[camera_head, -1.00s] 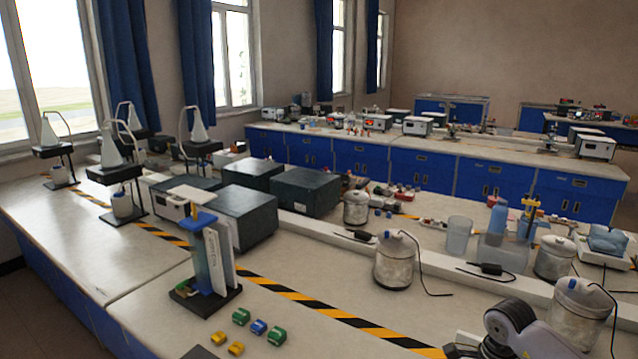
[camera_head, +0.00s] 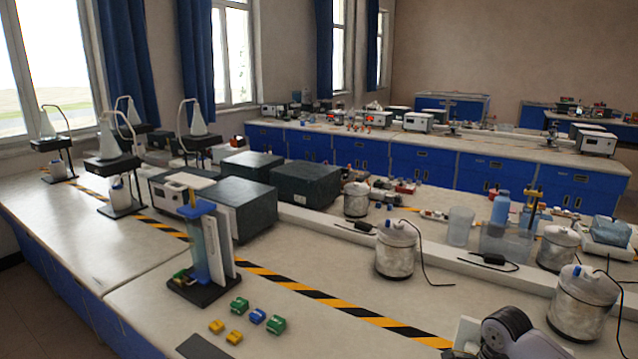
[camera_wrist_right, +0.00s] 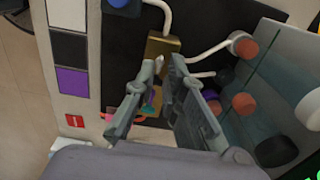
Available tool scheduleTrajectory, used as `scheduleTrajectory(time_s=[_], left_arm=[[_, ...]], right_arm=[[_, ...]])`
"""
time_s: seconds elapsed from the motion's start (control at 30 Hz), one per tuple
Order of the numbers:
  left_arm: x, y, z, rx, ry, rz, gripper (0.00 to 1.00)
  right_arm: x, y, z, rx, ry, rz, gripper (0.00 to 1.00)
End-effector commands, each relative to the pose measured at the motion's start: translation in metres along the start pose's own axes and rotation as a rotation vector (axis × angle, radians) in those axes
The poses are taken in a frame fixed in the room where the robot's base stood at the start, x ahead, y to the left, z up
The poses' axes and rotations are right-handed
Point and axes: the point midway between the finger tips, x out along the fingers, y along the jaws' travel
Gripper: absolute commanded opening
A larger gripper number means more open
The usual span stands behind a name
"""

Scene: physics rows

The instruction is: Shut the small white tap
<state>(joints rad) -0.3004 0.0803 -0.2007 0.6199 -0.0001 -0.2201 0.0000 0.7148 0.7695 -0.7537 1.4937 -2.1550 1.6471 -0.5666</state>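I cannot make out a tap for certain. In the right wrist view, a thin white bent pipe (camera_wrist_right: 212,51) runs from a brass-coloured block (camera_wrist_right: 162,48) to a dull red round knob (camera_wrist_right: 242,46). A second white pipe (camera_wrist_right: 160,12) curves above the block. My right gripper (camera_wrist_right: 164,66) is open, its two fingers apart in front of the block's lower part. Nothing is clearly held between them; small coloured parts show behind the fingers. I cannot tell whether a finger touches the block. My left gripper is not in view.
Dark round knobs (camera_wrist_right: 275,152) sit right of the fingers on a greenish panel. In the head view, a blue-topped stand (camera_head: 205,250), small coloured blocks (camera_head: 257,316) and metal pots (camera_head: 396,250) stand on the bench (camera_head: 150,290). Its front left is clear.

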Motion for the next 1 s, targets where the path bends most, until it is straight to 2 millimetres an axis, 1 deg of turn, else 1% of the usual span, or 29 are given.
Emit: scheduleTrajectory(time_s=[0.37,1.0], left_arm=[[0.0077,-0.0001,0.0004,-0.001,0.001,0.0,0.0],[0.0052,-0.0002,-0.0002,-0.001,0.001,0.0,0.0]], right_arm=[[0.008,-0.0002,-0.0001,0.0,0.0,0.0,0.11],[0.0009,0.0,-0.0002,0.0,0.0,0.0,0.11]])
